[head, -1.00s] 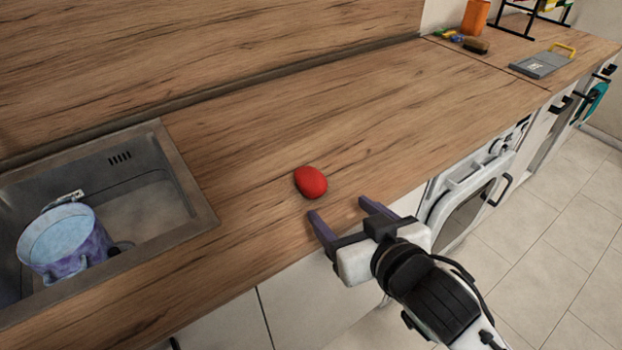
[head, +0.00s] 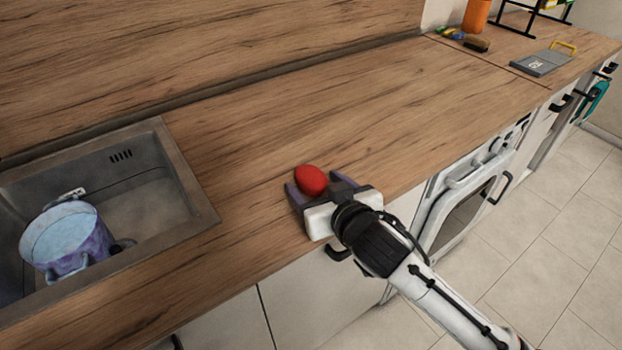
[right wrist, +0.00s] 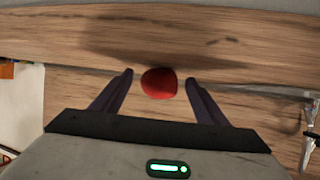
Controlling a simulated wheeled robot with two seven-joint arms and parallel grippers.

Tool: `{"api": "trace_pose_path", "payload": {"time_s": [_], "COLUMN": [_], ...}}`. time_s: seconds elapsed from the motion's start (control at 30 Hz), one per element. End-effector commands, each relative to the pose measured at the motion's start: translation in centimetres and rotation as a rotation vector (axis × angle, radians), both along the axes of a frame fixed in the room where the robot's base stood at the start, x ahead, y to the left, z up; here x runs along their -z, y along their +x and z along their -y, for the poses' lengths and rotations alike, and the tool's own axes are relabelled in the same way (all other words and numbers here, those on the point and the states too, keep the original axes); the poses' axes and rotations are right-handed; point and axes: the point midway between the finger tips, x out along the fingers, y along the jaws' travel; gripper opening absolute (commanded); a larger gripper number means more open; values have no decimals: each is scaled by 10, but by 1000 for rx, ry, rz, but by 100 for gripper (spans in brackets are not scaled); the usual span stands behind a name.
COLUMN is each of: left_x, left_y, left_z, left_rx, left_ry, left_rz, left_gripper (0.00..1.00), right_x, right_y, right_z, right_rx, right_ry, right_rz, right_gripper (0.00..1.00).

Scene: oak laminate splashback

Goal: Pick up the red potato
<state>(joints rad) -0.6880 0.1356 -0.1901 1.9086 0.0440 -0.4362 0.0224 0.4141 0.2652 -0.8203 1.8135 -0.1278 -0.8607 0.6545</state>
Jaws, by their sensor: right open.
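The red potato (head: 311,180) lies on the wooden counter, near its front edge and right of the sink. My right gripper (head: 312,179) is open, with one finger on each side of the potato in the head view. In the right wrist view the potato (right wrist: 159,83) sits between the tips of the two spread fingers (right wrist: 160,82), with a gap on both sides. The left gripper does not show.
A metal sink (head: 192,190) holding a blue-purple pot (head: 62,240) is at the left. The counter (head: 390,110) is clear behind and to the right of the potato. A grey board with a yellow handle (head: 541,64), brush (head: 476,44) and orange container (head: 476,16) stand at the far right.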

Motion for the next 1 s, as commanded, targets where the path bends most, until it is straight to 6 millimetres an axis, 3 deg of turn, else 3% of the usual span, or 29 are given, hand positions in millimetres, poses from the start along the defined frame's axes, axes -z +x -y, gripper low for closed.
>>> {"api": "trace_pose_path", "payload": {"time_s": [0.2,0.4,0.5,0.77,1.0], "left_x": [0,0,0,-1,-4], "left_y": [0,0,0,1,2], "left_z": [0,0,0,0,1], "left_rx": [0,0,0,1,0], "left_ry": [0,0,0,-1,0], "left_rz": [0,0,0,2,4], "left_gripper": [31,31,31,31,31], "right_x": [0,1,0,-5,-48], "right_y": [0,0,0,0,1], "right_z": [0,0,0,0,-1], "right_rx": [-1,0,-1,-1,-1], "right_ry": [0,0,1,2,4], "right_rz": [0,-1,1,3,6], "right_gripper": [66,32,20,20,20]}}
